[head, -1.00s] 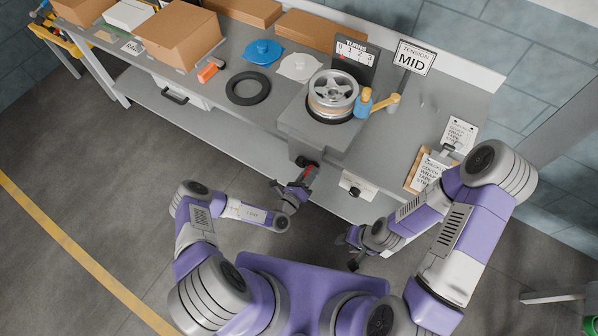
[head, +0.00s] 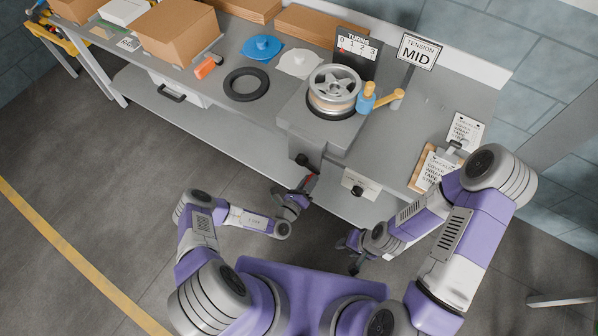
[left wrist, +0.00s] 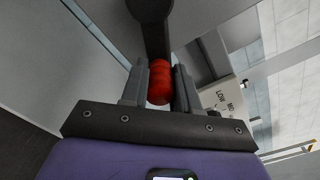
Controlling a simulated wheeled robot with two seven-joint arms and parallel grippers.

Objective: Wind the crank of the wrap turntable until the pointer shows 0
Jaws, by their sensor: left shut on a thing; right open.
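The crank's red handle (left wrist: 160,83) is between my left gripper's fingers (left wrist: 160,88), which are shut on it. The dark crank arm (left wrist: 153,28) runs up from it. In the head view the crank's black hub (head: 303,160) sits on the front of the wrap turntable's grey housing (head: 320,132), with my left gripper (head: 303,188) just below it. The TURNS scale (head: 357,47) stands behind the turntable; its small red pointer (head: 341,50) appears at or near 0. A silver spoked wheel (head: 334,84) lies on top. My right gripper (head: 350,252) is open and empty, below the bench edge.
A knob panel (head: 359,185) is right of the crank under the bench edge. A blue-and-yellow tool (head: 366,98) stands beside the wheel. A black ring (head: 246,84), boxes (head: 178,32) and clipboards (head: 436,168) lie on the bench. Floor at left is clear.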

